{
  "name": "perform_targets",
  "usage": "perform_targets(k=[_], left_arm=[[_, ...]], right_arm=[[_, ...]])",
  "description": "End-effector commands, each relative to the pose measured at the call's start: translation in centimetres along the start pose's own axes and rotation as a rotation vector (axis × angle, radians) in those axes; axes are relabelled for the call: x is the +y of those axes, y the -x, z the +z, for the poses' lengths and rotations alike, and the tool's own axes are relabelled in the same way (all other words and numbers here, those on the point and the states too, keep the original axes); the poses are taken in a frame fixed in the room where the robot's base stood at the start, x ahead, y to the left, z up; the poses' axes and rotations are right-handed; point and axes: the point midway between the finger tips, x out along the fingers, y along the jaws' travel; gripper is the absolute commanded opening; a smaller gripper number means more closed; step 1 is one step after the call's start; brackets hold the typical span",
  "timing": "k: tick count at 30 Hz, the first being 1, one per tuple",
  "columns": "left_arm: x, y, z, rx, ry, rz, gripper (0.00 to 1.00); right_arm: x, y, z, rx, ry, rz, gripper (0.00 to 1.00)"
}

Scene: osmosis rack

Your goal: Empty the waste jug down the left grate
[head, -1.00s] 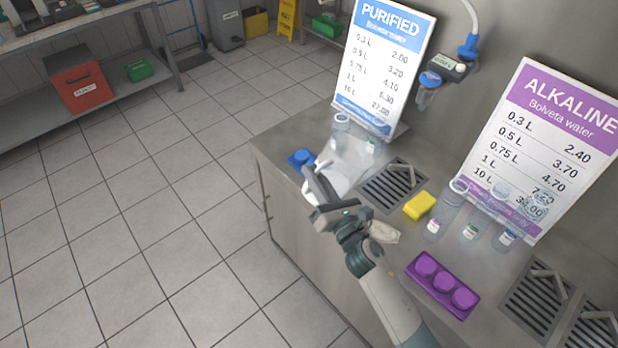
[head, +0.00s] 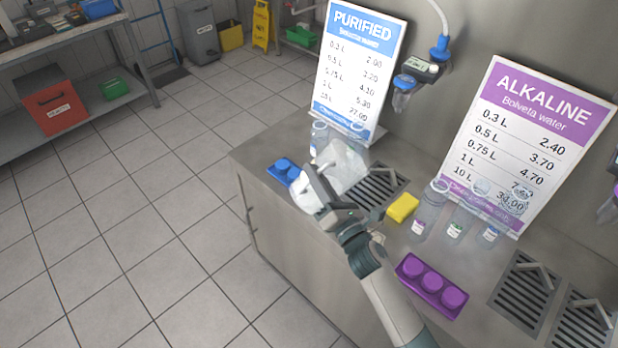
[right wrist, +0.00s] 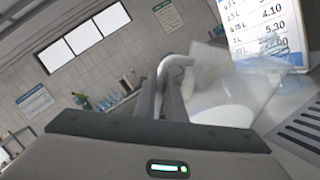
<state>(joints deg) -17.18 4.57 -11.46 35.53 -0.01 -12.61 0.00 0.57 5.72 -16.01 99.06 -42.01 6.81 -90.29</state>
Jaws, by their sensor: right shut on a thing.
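The waste jug (head: 346,166) is a translucent whitish vessel with a white handle. My right gripper (head: 311,174) is shut on that handle, at the jug's left side in the head view. The jug is over the counter beside the left grate (head: 378,190) and looks tilted. I cannot tell whether it touches the counter or whether anything is pouring. In the right wrist view the two fingers meet at the handle (right wrist: 176,61), with the jug body (right wrist: 232,98) to the right. The left grate's slats also show there (right wrist: 302,128). My left gripper is not in view.
Bottles stand behind the jug by the purified sign (head: 357,65). A blue holder (head: 284,170) is left of the jug. A yellow sponge (head: 402,207), clear bottles (head: 455,222) and a purple holder (head: 431,284) are to the right. More grates (head: 524,288) lie far right.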

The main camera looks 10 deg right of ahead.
Motion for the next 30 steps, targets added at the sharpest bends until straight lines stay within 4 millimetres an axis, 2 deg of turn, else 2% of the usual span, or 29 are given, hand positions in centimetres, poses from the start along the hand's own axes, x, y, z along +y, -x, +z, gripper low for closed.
perform_targets(k=[20,30], left_arm=[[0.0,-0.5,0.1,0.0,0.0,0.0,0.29],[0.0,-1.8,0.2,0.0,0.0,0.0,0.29]], right_arm=[[-1.9,0.7,3.1,-0.071,-0.202,0.004,0.0],[-3.7,1.2,3.6,-0.117,-0.34,0.004,0.0]])
